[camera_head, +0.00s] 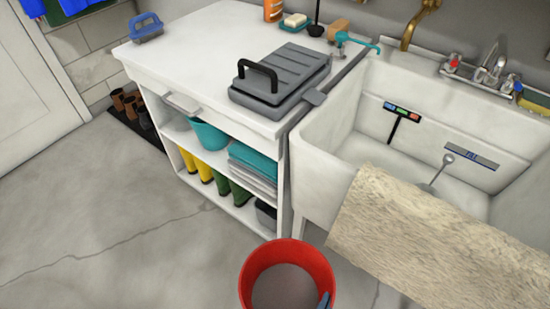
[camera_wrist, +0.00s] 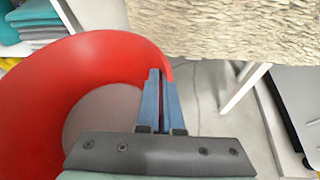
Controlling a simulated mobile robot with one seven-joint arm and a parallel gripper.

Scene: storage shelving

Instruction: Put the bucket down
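The red bucket (camera_head: 262,262) is at the bottom of the head view, upright, in front of the white shelf unit and beside the sink. Its grey inner bottom shows and it looks empty. My gripper (camera_head: 323,300) is at the bucket's right rim, mostly cut off by the picture's edge. In the wrist view the bucket (camera_wrist: 62,80) fills the left side, and the blue fingers of my gripper (camera_wrist: 161,75) are closed on its rim, with a thin red strip between them. The bucket's base is out of view, so I cannot tell whether it touches the floor.
The grey concrete floor (camera_head: 120,225) is clear to the left. A white shelf unit (camera_head: 285,180) with boots, a teal basin and folded towels stands behind the bucket. A white sink (camera_head: 320,175) with a shaggy beige rug (camera_head: 430,245) over its front is at the right.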

